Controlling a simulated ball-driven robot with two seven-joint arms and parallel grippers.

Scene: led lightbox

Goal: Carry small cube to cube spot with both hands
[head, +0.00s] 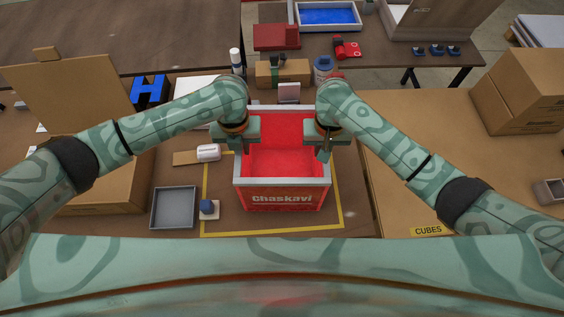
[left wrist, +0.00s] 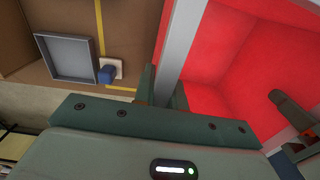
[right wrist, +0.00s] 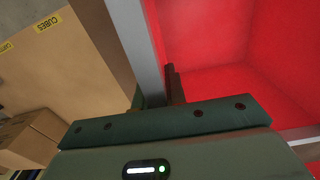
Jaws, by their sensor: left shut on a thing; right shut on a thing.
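An open-topped red box (head: 290,198) with a grey rim and the word "Chaskavi" on its front is in the middle of the head view; it seems to be the small cube. Its red inside also fills much of the left wrist view (left wrist: 235,65) and the right wrist view (right wrist: 215,40). My left gripper (head: 239,150) is shut on its left rim. My right gripper (head: 326,150) is shut on its right rim. A "CUBES" label (head: 427,231) lies on the tan surface at the right. I cannot tell whether the box touches the table.
A yellow outline (head: 272,231) surrounds the box on the brown table. A grey tray (head: 174,208) and a blue knob on a pale base (head: 208,208) are at its left. The tan surface (head: 400,170) at the right is largely bare, with a cardboard box (head: 520,95) at its far side.

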